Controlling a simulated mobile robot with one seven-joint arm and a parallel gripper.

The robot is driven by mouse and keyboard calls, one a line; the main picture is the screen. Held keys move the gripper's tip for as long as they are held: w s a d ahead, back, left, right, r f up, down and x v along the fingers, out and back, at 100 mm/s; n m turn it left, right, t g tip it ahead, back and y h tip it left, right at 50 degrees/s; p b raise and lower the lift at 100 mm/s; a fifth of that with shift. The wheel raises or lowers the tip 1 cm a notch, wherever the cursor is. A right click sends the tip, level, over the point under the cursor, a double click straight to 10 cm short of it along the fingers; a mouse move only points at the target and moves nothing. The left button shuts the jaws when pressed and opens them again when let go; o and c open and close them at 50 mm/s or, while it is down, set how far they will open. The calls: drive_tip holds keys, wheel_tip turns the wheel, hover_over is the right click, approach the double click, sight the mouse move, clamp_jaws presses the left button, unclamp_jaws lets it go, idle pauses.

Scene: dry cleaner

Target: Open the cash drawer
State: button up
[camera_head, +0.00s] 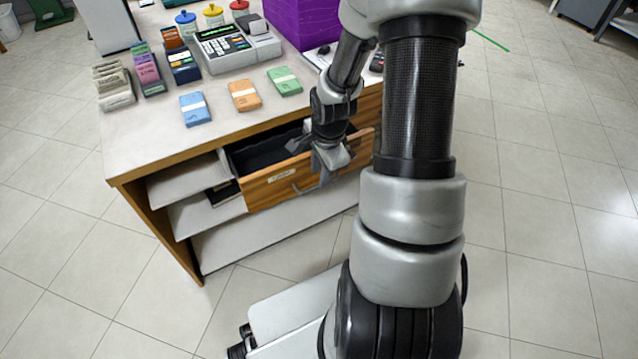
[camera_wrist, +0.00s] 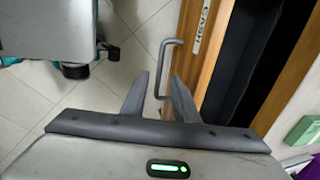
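The cash drawer (camera_head: 262,190) is a wooden drawer under the counter, pulled partly out, with its dark inside showing. In the wrist view its wooden front (camera_wrist: 192,70) carries a white label reading CASH (camera_wrist: 204,25). A grey bar handle (camera_wrist: 166,62) stands out from that front. My gripper (camera_head: 318,182) is at the drawer front in the head view and hides part of it. In the wrist view my gripper (camera_wrist: 158,88) is open, with a finger on each side of the handle's lower end. Gaps show between fingers and handle.
The counter top (camera_head: 150,135) holds a cash register (camera_head: 235,45), a purple box (camera_head: 300,20) and several coloured packets. Open shelves (camera_head: 205,210) lie left of the drawer. The tiled floor (camera_head: 70,260) in front of the counter's left side is clear.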

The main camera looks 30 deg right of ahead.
drive_tip(key=f, duration=0.2)
drive_tip(key=f+b, duration=0.1)
drive_tip(key=f, duration=0.1)
drive_tip(key=shift+w, duration=0.4)
clamp_jaws()
idle(1.0)
